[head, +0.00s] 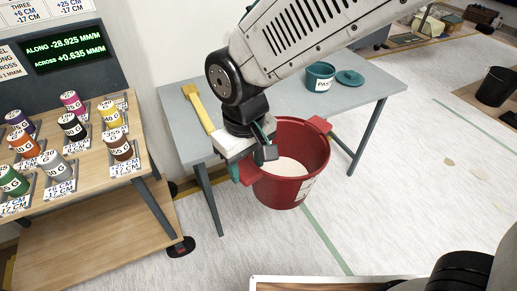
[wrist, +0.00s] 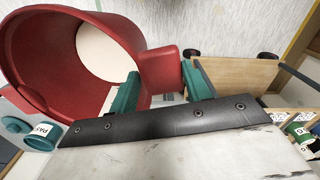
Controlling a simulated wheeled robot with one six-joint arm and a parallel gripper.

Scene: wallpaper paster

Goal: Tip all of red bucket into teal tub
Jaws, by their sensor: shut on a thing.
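A red bucket (head: 302,184) hangs from my gripper (head: 254,166) in front of the grey table, roughly upright, with pale contents (head: 287,167) inside. In the wrist view the bucket (wrist: 30,45) fills the upper left, and my gripper's teal fingers (wrist: 160,92) are shut on its red side tab (wrist: 159,70). A small teal tub (head: 319,78), labelled "PAS…", stands open on the table behind the bucket. The tub also shows in the wrist view (wrist: 42,137) at the lower left. I cannot see into the tub clearly.
A teal lid (head: 350,78) lies right of the tub on the grey table (head: 372,92). A yellow brush-like tool (head: 199,108) lies at its left. A wooden stand (head: 90,190) with several labelled spools is at left. A dark bucket (head: 495,87) stands far right. Open floor lies right of the table.

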